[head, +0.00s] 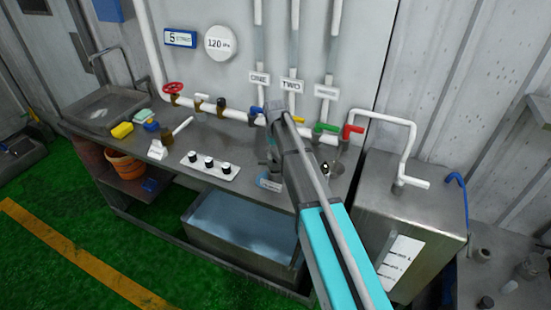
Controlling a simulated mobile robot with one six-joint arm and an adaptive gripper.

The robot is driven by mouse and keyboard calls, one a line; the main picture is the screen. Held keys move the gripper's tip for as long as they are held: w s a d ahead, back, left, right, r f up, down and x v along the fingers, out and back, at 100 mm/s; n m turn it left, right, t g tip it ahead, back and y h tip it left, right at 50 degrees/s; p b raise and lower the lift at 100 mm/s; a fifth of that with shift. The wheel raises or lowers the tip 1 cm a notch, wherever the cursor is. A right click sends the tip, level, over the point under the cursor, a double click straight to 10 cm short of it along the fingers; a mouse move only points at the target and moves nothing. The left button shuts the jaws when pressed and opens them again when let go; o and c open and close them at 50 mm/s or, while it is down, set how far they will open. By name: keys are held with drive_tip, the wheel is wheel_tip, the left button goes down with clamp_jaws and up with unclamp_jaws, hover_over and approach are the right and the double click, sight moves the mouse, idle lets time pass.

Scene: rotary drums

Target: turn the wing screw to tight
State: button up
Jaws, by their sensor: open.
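I cannot make out the wing screw for certain in the head view. Small fittings sit on the white pipe along the wall, including a white-topped fitting (202,98) and a dark brown one (221,104), too small to tell in detail. My gripper (271,150) is over the back of the steel counter, below the "ONE" label. It is open, with nothing seen between its fingers. My grey and turquoise arm hides part of the gripper and the counter behind it.
A red handwheel (173,88) and blue (257,110), green (325,128) and red (353,130) valve handles line the pipe. A knob panel (209,165) is on the counter. A steel tank (415,215) stands right. A water basin (240,225) is below.

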drive_tip(key=shift+f, duration=0.35)
clamp_jaws()
